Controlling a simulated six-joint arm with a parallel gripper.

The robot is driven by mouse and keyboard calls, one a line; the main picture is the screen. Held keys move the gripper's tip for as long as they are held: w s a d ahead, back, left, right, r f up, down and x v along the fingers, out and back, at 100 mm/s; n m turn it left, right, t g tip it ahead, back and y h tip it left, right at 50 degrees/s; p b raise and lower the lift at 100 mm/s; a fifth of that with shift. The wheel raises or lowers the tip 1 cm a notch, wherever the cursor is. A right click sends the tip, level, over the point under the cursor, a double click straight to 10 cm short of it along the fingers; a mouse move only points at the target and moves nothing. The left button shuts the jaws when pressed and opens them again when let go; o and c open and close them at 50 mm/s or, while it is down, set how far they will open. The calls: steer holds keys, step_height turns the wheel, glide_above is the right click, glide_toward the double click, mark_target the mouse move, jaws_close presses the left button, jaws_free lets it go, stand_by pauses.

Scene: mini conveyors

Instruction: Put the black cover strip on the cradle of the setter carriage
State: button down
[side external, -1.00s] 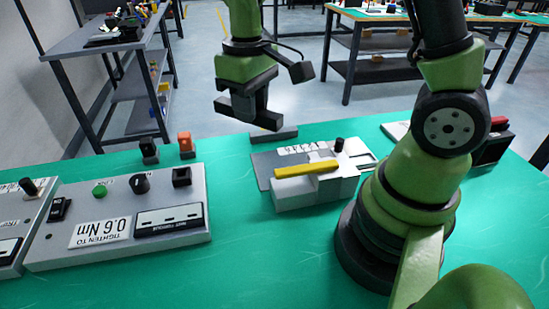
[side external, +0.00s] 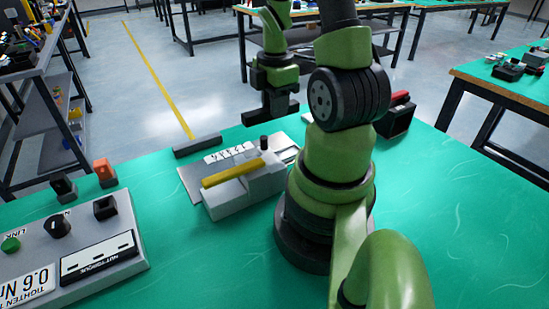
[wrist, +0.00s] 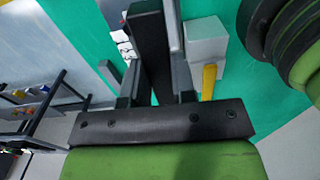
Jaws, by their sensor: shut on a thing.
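The black cover strip (side external: 256,116) is a dark, long bar held level in my gripper (side external: 274,104), whose jaws are shut on it. In the wrist view the strip (wrist: 150,45) runs lengthwise between the fingers. The setter (side external: 228,205) is a pale grey block on the green table, with a yellow bar (side external: 232,173) on top and a small black knob (side external: 264,143). My gripper and the strip are in the air behind and above the setter, apart from it. I cannot make out the cradle clearly.
A dark grey block (side external: 197,145) lies near the table's back edge, left of the setter. A torque unit (side external: 85,265) with knobs stands front left; black and orange plugs (side external: 104,173) stand behind it. A dark box with a red item (side external: 398,115) is at right.

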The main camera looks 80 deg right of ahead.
steer(key=shift+s+d+f, duration=0.1)
steer(key=shift+s+f, duration=0.2)
glide_toward(277, 158)
steer(key=shift+d+f, duration=0.1)
steer(key=shift+f, duration=2.65)
steer(key=shift+f, duration=0.6)
steer(key=c, duration=0.9)
jaws_free()
steer(key=shift+c, duration=0.2)
